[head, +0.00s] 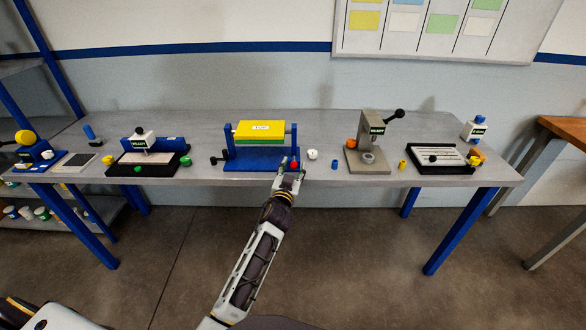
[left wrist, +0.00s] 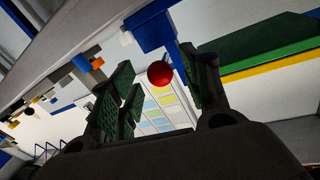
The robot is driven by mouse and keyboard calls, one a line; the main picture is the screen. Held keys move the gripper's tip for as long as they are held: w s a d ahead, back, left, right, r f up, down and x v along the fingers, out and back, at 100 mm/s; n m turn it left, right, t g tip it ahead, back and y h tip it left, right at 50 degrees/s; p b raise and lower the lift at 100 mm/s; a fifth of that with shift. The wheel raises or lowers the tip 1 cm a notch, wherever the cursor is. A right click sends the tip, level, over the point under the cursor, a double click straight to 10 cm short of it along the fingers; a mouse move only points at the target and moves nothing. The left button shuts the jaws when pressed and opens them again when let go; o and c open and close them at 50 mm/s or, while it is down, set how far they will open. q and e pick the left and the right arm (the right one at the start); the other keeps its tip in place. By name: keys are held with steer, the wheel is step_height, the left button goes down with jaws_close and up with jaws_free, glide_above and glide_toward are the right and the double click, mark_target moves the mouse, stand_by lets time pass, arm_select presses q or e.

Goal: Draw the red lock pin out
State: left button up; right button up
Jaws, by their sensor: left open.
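The red lock pin (head: 293,165) shows as a small red knob at the right front of the blue fixture (head: 262,166), which carries a yellow and green block (head: 259,130). In the left wrist view the knob is a red ball (left wrist: 159,74) in the gap between my finger pads, with space seen on both sides. My left gripper (head: 290,176) is open, just in front of the knob at the table's front edge. The pin's shaft is hidden. My right gripper is not seen.
A white knob (head: 312,154) and a small blue cylinder (head: 334,164) stand right of the fixture. A grey press (head: 371,148) is farther right. A black knob (head: 215,160) is at the fixture's left. The front floor is clear.

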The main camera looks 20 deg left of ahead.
arm_select(q)
steer(key=s, duration=0.6)
steer(key=shift+s+d, duration=0.25)
steer(key=shift+s, duration=0.05)
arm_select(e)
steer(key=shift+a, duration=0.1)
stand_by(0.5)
